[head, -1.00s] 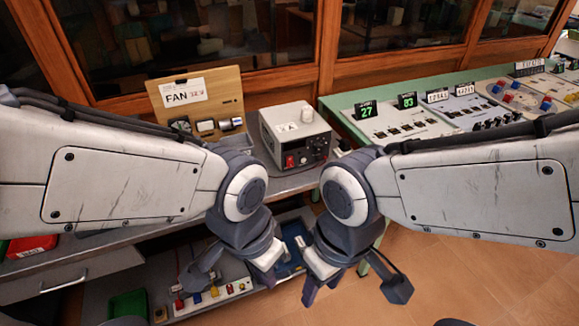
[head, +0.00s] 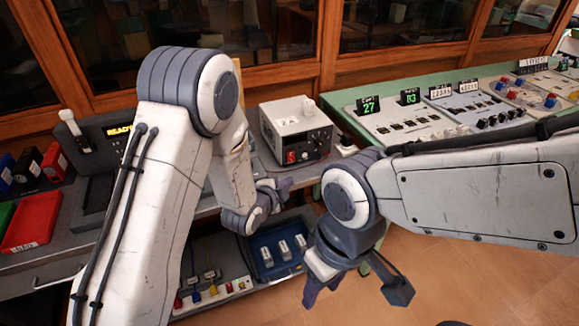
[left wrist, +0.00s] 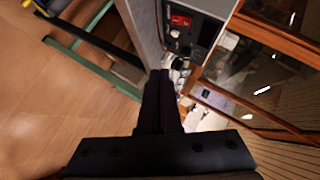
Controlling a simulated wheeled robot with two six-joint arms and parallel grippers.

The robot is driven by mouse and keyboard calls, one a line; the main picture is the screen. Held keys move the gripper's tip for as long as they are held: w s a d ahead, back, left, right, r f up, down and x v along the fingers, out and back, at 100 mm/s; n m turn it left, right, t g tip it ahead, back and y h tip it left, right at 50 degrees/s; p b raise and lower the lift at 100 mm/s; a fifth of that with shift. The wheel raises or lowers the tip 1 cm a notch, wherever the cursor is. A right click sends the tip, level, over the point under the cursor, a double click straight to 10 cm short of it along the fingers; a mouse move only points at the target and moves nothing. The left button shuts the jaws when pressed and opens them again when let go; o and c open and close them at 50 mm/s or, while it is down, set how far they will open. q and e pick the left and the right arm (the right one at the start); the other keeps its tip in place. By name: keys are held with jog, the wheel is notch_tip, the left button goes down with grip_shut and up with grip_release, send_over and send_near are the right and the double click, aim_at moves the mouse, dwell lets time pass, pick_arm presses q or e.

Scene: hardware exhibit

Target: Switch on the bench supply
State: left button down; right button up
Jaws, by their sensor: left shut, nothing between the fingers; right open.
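The bench supply (head: 290,117) is a light grey box with a dark front panel on the grey bench at the back. A red rocker switch (head: 291,157) sits at the lower left of its front; I cannot tell its position. My left gripper (head: 284,184) is shut and empty, just below and in front of the supply, apart from it in the head view. In the left wrist view the shut fingers (left wrist: 161,74) point toward the supply's front, with the red switch (left wrist: 180,20) above them. My right gripper (head: 352,290) is open and empty, low over the floor.
A green table (head: 345,97) with control panels stands at the right. A lower shelf holds a blue tray (head: 259,243) and a strip with coloured plugs. A READY display (head: 119,130) and a red bin (head: 32,217) are at the left. My left arm hides part of the bench.

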pick_arm(q)
jog(key=shift+w+a+f+m+t+h, duration=0.3)
jog(key=shift+w+a+f+m+t, duration=0.55)
jog(key=shift+t, duration=0.25)
jog(key=shift+r, duration=0.1)
jog(key=p, duration=0.2)
send_near(294, 159)
jog(key=d, duration=0.2)
jog(key=w+d, duration=0.1)
jog(key=shift+w+d, duration=0.2)
jog(key=shift+d, duration=0.2)
jog(key=shift+w+a+f, duration=0.2)
jog(key=shift+w+a, duration=0.05)
jog(key=shift+w, duration=0.35)
jog(key=shift+w+a+f, duration=0.25)
jog(key=shift+w, duration=0.3)
jog(key=shift+w+a+f, duration=0.2)
jog(key=shift+w+f, duration=0.1)
jog(key=shift+w, duration=0.4)
